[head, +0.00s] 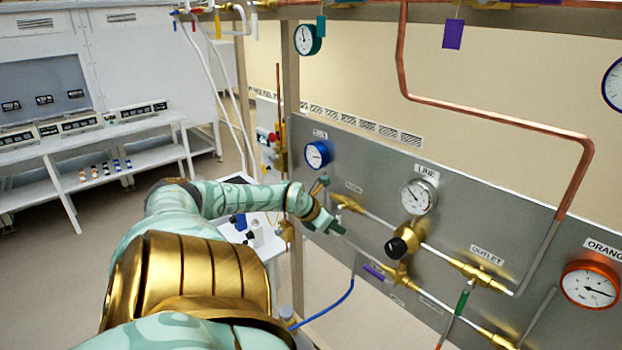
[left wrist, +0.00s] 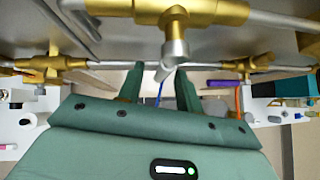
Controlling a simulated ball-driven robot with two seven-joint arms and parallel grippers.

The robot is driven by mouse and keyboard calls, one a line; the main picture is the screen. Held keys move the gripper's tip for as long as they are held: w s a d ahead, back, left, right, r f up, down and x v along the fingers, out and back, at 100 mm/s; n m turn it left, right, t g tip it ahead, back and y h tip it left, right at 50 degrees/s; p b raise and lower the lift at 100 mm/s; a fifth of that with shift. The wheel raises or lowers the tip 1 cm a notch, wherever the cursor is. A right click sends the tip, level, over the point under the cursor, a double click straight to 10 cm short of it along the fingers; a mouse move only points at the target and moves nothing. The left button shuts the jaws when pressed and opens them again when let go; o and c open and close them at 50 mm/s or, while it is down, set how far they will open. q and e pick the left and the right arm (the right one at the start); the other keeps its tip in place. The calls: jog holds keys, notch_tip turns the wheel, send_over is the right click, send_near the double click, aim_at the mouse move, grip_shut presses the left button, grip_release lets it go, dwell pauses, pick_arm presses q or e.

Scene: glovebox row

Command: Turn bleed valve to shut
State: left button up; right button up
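My left gripper (head: 328,206) is at the grey panel, in front of a brass valve fitting (head: 348,203) left of the LINE gauge. In the left wrist view the two green fingers (left wrist: 160,76) stand apart. A brass valve body (left wrist: 178,12) with a silver stem is just beyond them, and a pale lever (left wrist: 168,72) reaches between the fingertips. I cannot tell whether either finger touches it. The small label above this fitting is too blurred to read, so I cannot confirm which valve is the bleed valve. My right gripper is in neither view.
A purple-handled valve (head: 375,271) and a black knob (head: 397,247) are to the right on the panel (head: 500,235). A green handle (head: 462,302) is farther right. A copper pipe (head: 480,118) crosses the upper right.

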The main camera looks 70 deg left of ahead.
pick_arm(q)
jog(key=p+v, duration=0.6)
jog(key=v, duration=0.8)
jog(key=shift+w, duration=0.1)
